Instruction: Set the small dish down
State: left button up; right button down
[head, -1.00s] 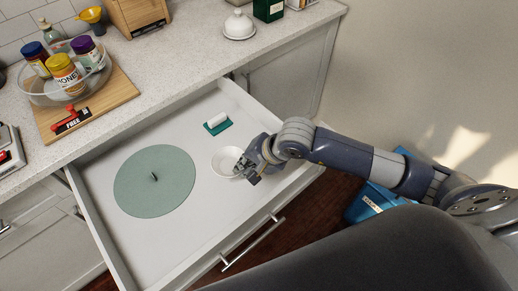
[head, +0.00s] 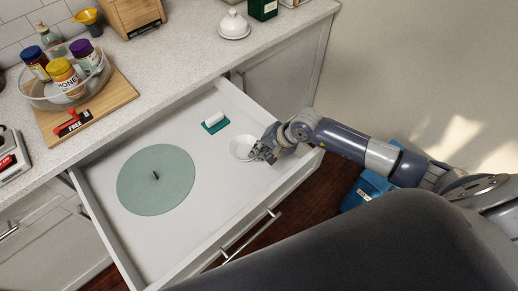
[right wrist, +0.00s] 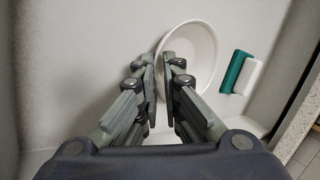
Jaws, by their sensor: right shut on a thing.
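The small dish (head: 240,147) is a round white bowl inside the open drawer, near its right side. My right gripper (head: 262,152) is shut on the dish's rim at its right edge. In the right wrist view the dish (right wrist: 198,42) shows upright behind the fingers (right wrist: 162,75), with its rim between them. I cannot tell whether its base touches the drawer floor. My left gripper is not in view.
The open drawer (head: 200,235) also holds a round green lid (head: 150,195) and a green-and-white brush-like item (head: 215,122). Drawer floor is free between them and toward the front. The counter (head: 165,65) behind holds a jar bowl on a board.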

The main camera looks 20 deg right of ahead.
jog(key=c, duration=1.8)
grip_release()
jog(key=shift+o, duration=0.2)
jog(key=b+v, duration=0.2)
jog(key=v, duration=1)
jog(key=shift+r, duration=0.1)
